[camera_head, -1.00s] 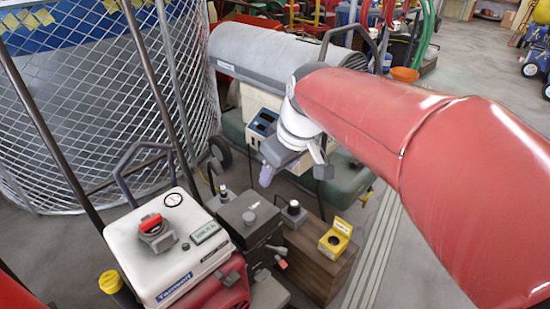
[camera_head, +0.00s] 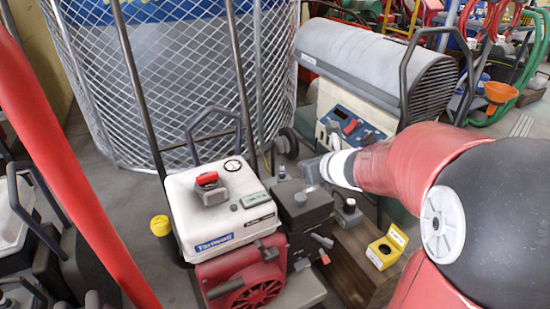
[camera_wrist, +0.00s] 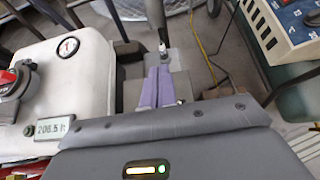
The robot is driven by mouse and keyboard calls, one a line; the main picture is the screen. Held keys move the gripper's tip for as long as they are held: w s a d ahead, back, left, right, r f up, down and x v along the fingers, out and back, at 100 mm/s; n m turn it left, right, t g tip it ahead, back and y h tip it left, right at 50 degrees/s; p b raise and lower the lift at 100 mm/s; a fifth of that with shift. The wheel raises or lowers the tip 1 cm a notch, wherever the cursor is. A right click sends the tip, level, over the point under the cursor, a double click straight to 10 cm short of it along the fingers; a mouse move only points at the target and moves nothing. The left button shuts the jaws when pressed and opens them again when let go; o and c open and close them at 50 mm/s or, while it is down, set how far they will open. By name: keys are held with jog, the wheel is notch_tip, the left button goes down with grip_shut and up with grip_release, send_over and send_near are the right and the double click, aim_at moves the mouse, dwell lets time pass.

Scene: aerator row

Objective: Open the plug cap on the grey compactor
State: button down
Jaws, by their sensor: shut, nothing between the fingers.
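A dark grey boxy machine (camera_head: 305,208), which I take to be the grey compactor, stands right of a white and red machine in the head view. It has a round knob (camera_head: 300,198) on top; I cannot tell whether this is the plug cap. My gripper (camera_wrist: 159,88) shows purple fingers shut together and empty in the wrist view. Its grey body (camera_head: 312,168) hangs just above the dark grey machine in the head view. A small upright plug with a pale top (camera_wrist: 163,49) stands just beyond the fingertips.
The white and red machine (camera_head: 215,235) with a red-handled cap (camera_head: 208,182) stands close on the left. A yellow box (camera_head: 386,249) sits on a wooden block to the right. A large grey heater (camera_head: 375,65) and a mesh cage (camera_head: 165,90) stand behind.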

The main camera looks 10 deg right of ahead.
aim_at(276, 145)
jog(key=b+x, duration=0.3)
jog(key=x, duration=0.7)
jog(key=shift+w+f, duration=0.1)
jog(key=shift+f, duration=0.15)
jog(key=shift+w+a+r+p, duration=0.2)
jog(key=shift+w+r+p, duration=0.45)
jog(key=shift+r, duration=0.15)
jog(key=shift+w+a+r+p, duration=0.2)
jog(key=shift+w+r+p, duration=0.35)
jog(key=shift+w+r, duration=0.2)
jog(key=shift+r, duration=0.15)
jog(key=shift+r+g+p, duration=0.25)
jog(key=shift+g+p, duration=0.05)
jog(key=shift+p, duration=0.9)
